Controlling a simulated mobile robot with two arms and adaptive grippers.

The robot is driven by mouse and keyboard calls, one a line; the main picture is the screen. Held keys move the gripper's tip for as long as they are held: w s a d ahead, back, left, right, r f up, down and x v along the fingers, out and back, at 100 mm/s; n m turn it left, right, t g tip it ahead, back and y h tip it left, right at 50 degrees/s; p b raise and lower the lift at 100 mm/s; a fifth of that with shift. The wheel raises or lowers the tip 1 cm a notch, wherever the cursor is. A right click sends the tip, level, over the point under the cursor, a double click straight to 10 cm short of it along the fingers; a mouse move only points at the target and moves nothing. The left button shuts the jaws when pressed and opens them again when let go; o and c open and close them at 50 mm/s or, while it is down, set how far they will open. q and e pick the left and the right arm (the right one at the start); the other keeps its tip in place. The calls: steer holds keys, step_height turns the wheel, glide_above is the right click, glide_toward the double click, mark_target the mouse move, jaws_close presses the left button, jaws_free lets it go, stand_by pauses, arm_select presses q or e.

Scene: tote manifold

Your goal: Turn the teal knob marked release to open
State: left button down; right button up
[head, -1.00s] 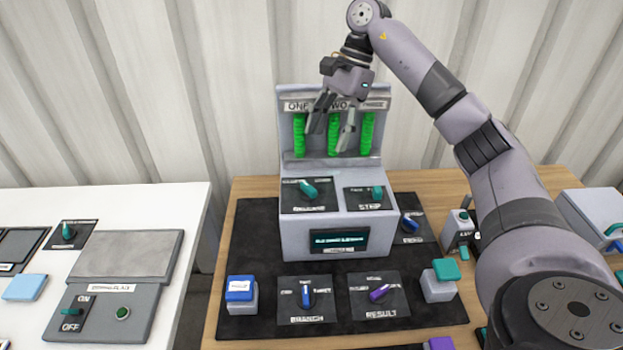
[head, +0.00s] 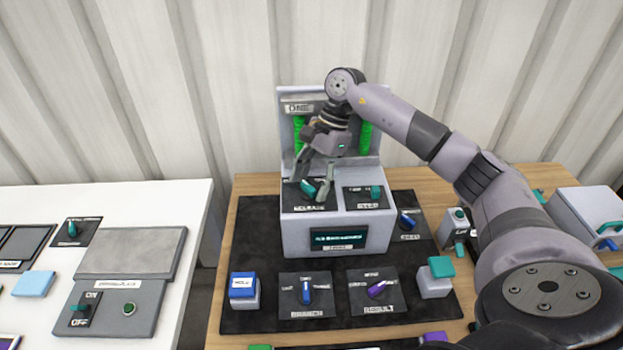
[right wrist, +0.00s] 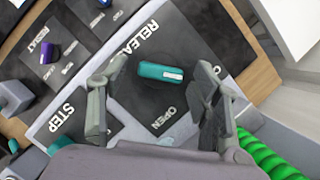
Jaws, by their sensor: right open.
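The teal release knob (head: 308,187) sits on a black plate on top of the grey manifold box (head: 300,230), at its left. In the right wrist view the teal knob (right wrist: 161,72) lies between the fingers, near the words RELEASE and OPEN, with a white mark at one end. My right gripper (head: 312,188) is open, pointing down, its fingers either side of the knob. In the right wrist view the right gripper (right wrist: 155,105) has a gap on both sides of the knob; whether it touches is not clear. My left gripper is not in view.
A teal step knob (head: 376,192) is right beside it on the box. Green coils (head: 366,135) stand behind, partly hidden by my arm. In front are a blue knob (head: 306,292), a purple knob (head: 376,289), a blue button (head: 243,282) and a teal button (head: 441,267).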

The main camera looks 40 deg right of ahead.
steer(key=shift+c, duration=0.2)
steer(key=c, duration=1.1)
